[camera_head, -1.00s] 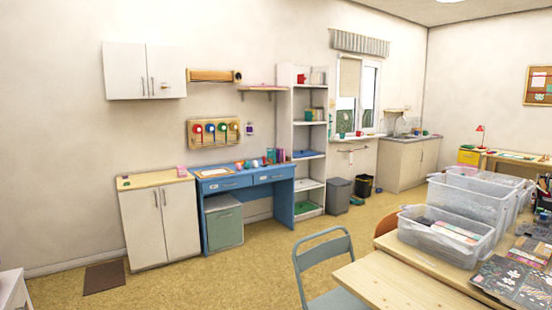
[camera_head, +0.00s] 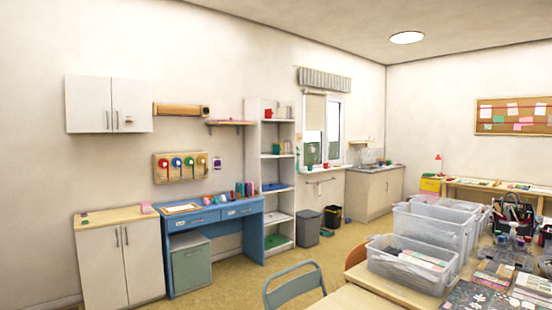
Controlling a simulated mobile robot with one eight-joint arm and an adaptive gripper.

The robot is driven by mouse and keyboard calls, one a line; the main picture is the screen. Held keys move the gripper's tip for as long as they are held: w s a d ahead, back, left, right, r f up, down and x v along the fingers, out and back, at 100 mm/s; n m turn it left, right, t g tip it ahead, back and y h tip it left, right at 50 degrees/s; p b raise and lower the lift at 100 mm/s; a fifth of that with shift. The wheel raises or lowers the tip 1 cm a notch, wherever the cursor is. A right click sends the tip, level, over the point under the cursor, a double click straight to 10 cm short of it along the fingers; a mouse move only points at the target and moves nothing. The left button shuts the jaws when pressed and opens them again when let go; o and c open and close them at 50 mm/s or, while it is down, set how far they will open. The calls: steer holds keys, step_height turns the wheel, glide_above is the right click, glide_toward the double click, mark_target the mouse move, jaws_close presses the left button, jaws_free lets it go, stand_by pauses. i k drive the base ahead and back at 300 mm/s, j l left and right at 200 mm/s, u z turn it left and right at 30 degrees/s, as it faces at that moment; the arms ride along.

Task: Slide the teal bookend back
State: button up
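The blue desk (camera_head: 212,216) stands against the left wall. Several small upright things in teal, red and purple (camera_head: 246,188) stand at its right end, but they are too small to tell which, if any, is the teal bookend. A teal-green upright thing (camera_head: 276,148) also shows on a middle shelf of the white shelf unit (camera_head: 270,203), beside some books; I cannot tell whether it is a bookend. My gripper is not in view.
A white cabinet (camera_head: 122,262) stands left of the desk. A grey chair (camera_head: 292,284) and a wooden table with clear plastic bins (camera_head: 410,262) fill the near right. Grey and black bins (camera_head: 308,229) stand right of the shelf unit. Open floor lies before the desk.

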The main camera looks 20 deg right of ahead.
mark_target(276, 150)
steer(key=i+j+u, duration=0.3)
steer(key=i, duration=0.25)
steer(key=i+u, duration=0.35)
steer(key=i, duration=0.9)
steer(key=i+z, duration=0.15)
steer(key=i, duration=0.6)
steer(key=i+j, duration=0.2)
steer(key=i, duration=0.5)
steer(key=i+l+z, duration=0.35)
steer(key=i+z, duration=0.15)
steer(key=i+l+z, duration=0.15)
steer(key=i+z, duration=0.3)
steer(key=i, duration=0.15)
steer(key=i+j+z, duration=0.1)
steer(key=i+z, duration=0.4)
steer(key=i+j+z, duration=0.3)
steer(key=i+z, duration=0.2)
steer(key=i, duration=0.15)
